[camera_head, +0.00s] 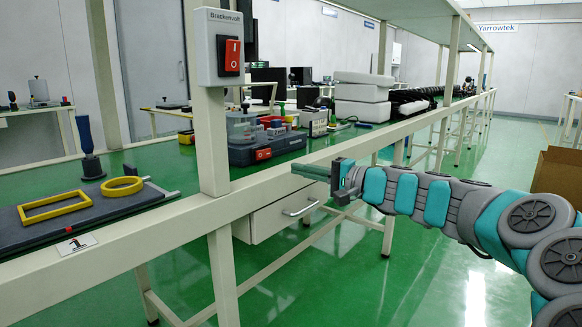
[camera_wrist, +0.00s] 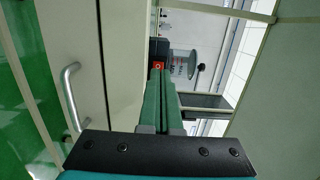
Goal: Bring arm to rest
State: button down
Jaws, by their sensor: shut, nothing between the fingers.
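My gripper (camera_head: 326,172) is at the end of my teal and grey arm, which reaches in from the right in the head view. It is in front of the workbench's front rail, above the white drawer (camera_head: 285,213). In the wrist view the two green fingers (camera_wrist: 160,100) lie together, with nothing between them. The drawer handle (camera_wrist: 70,95) shows left of the fingers there. I cannot tell how far the gripper is from the rail.
A post carries a switch box (camera_head: 217,47) with a red rocker. On the green bench stand a dark device with a red switch (camera_head: 263,154), a yellow ring (camera_head: 122,186) and a yellow frame (camera_head: 54,207). A cardboard box (camera_head: 557,177) stands at right. The green floor between is clear.

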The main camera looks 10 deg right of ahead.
jog(key=shift+s+d, duration=0.15)
jog(key=shift+s, duration=0.15)
